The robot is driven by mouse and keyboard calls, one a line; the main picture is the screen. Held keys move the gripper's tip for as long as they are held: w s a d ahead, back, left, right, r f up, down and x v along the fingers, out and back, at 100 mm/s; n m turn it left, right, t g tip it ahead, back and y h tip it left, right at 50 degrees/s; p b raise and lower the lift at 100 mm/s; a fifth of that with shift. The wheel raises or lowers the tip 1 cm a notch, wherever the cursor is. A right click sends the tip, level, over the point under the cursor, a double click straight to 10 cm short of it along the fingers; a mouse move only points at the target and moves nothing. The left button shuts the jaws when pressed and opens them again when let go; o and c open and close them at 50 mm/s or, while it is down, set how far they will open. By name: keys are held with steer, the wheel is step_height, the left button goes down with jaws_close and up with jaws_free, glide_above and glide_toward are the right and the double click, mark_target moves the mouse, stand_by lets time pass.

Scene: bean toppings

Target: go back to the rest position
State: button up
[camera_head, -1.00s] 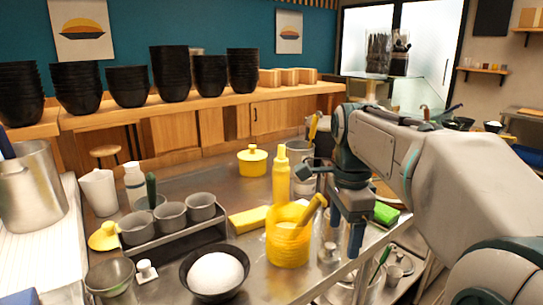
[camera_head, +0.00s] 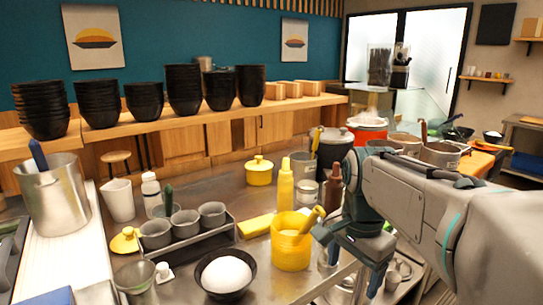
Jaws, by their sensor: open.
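My gripper (camera_head: 350,262) is at the right of the head view, above the right edge of the metal counter (camera_head: 215,195).
A black bowl with a white mound (camera_head: 227,274), a rack of grey cups (camera_head: 185,223), a yellow bottle (camera_head: 285,186) and a dark brown bottle (camera_head: 334,187) stand nearby. Pots (camera_head: 368,130) are behind my arm. Stacked black bowls (camera_head: 184,92) line the back shelf.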

steer(key=s+n+t+p, duration=0.1)
steer(key=s+n+p, duration=0.7)
steer(key=s+n, duration=0.1)
steer(key=shift+s+f+n+t+p, duration=0.2)
steer(key=shift+n+t+p, duration=0.2)
steer(key=shift+n, duration=0.5)
